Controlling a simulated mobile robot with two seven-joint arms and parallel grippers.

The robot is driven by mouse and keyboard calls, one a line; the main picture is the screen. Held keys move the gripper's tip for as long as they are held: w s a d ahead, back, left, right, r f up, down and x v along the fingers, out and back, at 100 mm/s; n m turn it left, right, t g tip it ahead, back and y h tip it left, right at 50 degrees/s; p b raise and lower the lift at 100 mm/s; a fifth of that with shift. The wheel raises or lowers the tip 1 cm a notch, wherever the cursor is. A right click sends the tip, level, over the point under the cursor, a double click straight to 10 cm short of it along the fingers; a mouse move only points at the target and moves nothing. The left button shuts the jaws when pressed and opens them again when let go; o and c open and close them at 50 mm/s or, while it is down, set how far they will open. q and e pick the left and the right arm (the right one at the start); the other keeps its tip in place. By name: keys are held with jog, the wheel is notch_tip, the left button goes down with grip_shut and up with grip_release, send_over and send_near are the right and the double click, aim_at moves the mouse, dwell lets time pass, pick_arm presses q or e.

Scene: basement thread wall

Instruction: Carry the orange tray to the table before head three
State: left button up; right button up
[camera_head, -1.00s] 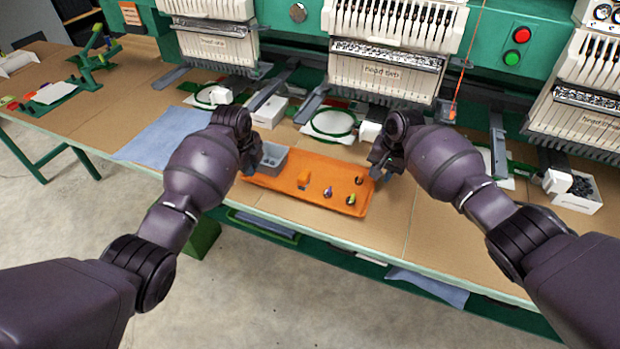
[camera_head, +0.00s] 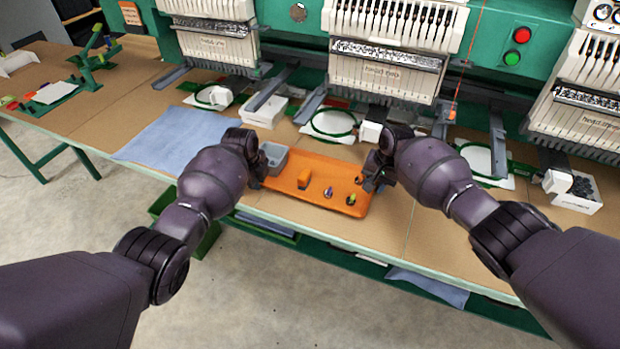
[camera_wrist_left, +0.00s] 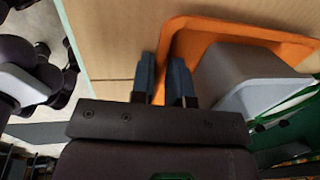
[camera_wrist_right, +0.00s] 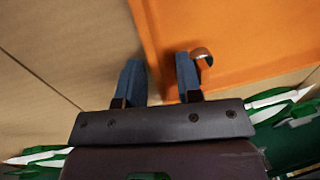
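The orange tray (camera_head: 325,207) lies on the tan tabletop in front of the middle machine head. It holds a grey bin (camera_head: 272,157) at its left end, a small orange block (camera_head: 304,178) and several small spools. My left gripper (camera_head: 262,178) is at the tray's left end. In the left wrist view its fingers (camera_wrist_left: 162,80) stand apart, with orange rim showing between them beside the bin. My right gripper (camera_head: 373,180) is at the right end. In the right wrist view its fingers (camera_wrist_right: 161,82) are wider apart over the tray's edge. Firm contact is not visible on either side.
A blue cloth (camera_head: 165,140) lies left of the tray. Embroidery hoops (camera_head: 333,122) and a white box (camera_head: 266,112) stand behind it under the machine heads. A white box of dark items (camera_head: 580,196) is at right. Bare tabletop (camera_head: 440,232) lies right of the tray.

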pick_arm(q)
jog(key=shift+c, duration=1.1)
pick_arm(e)
jog(key=shift+c, duration=1.1)
pick_arm(q)
grip_shut()
pick_arm(e)
grip_shut()
pick_arm(q)
jog(key=shift+r, duration=0.1)
pick_arm(e)
jog(key=shift+r, duration=0.1)
